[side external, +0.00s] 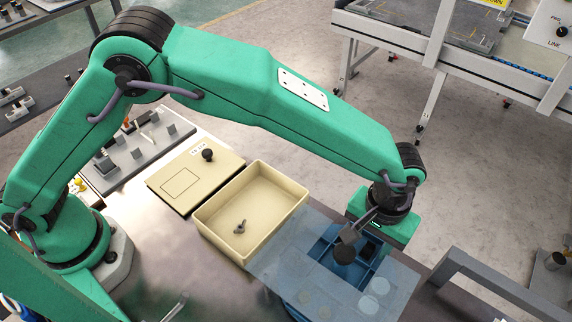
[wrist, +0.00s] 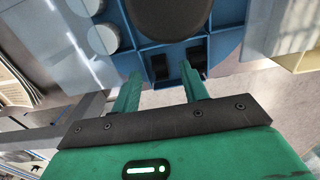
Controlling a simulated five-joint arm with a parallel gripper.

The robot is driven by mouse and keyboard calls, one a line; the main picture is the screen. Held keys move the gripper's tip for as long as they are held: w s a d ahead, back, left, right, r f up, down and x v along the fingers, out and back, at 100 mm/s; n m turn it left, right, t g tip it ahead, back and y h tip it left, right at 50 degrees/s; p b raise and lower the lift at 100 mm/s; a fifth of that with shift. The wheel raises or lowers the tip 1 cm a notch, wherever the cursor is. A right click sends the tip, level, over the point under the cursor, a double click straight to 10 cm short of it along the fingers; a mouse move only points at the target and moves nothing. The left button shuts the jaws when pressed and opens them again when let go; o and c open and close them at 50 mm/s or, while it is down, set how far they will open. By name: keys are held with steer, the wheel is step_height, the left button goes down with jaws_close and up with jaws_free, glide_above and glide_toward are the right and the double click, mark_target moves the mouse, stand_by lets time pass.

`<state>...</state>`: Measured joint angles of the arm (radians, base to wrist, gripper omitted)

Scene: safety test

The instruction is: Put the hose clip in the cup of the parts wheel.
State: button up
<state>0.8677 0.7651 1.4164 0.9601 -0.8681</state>
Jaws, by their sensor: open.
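The blue parts wheel (side external: 328,247) stands at the right of the bench, with a dark round knob (side external: 344,253) on top. In the wrist view the blue wheel (wrist: 226,45) shows a large dark disc and two dark pieces (wrist: 196,62) in its near compartments. My gripper (wrist: 161,72) is open, its green fingers apart at the wheel's near edge with nothing clearly held. Contact with the wheel cannot be told. A small grey piece (side external: 240,227), possibly the hose clip, lies in the cream tray (side external: 218,240). Which compartment is the cup is unclear.
A cream plate (side external: 170,190) with a black knob (side external: 208,154) lies left of the tray. A grey rail (side external: 485,285) stands at the lower right.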

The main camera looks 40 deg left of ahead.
steer(key=shift+r, duration=3.85)
steer(key=a+r+t, duration=0.1)
steer(key=a+r, duration=0.3)
steer(key=a, duration=0.4)
steer(key=w+a+r+t+h, duration=0.1)
steer(key=a+r, duration=0.4)
steer(key=a, duration=0.2)
steer(key=a+r, duration=0.4)
steer(key=a, duration=0.4)
steer(key=s+a+t, duration=0.1)
steer(key=s+a, duration=0.6)
steer(key=a, duration=0.2)
steer(key=s+a+t+y, duration=0.1)
steer(key=s+a+t, duration=0.1)
steer(key=s+a, duration=0.5)
steer(key=a, duration=0.3)
steer(key=shift+s+t, duration=0.15)
steer(key=shift+t, duration=0.15)
